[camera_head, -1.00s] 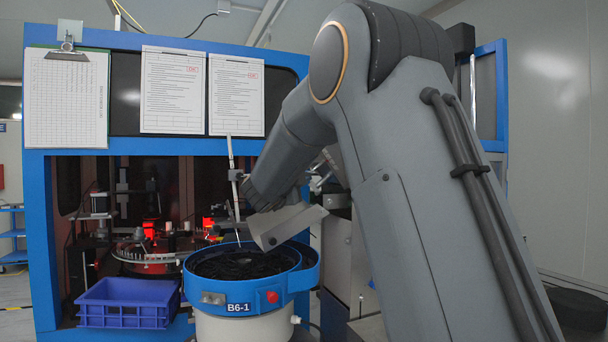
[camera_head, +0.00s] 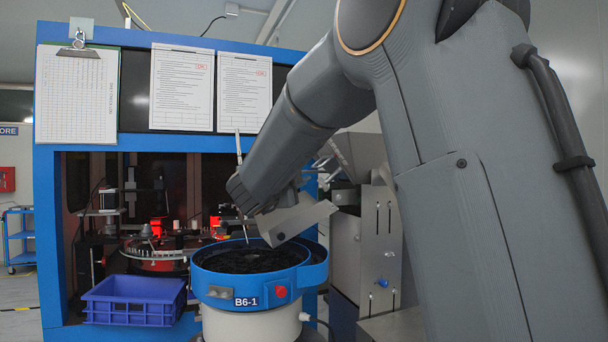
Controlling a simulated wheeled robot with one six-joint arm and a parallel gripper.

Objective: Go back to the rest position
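My arm (camera_head: 500,190) fills the right half of the view and bends down to the left. My gripper (camera_head: 262,205) is at its end, over the blue-rimmed bowl marked B6-1 (camera_head: 207,288). A light grey angled plate or scoop-like piece (camera_head: 300,222) shows at the gripper, above the bowl's right part. I cannot tell whether it is held or is part of the gripper. The fingers are hidden or too dark to make out. The bowl holds many small black pieces (camera_head: 250,258).
The blue-framed sorting machine (camera_head: 45,230) stands behind, with papers and a clipboard (camera_head: 78,95) on its front. A blue crate (camera_head: 130,312) stands left of the bowl. A grey metal unit (camera_head: 345,260) stands close right of it. Floor shows at far left.

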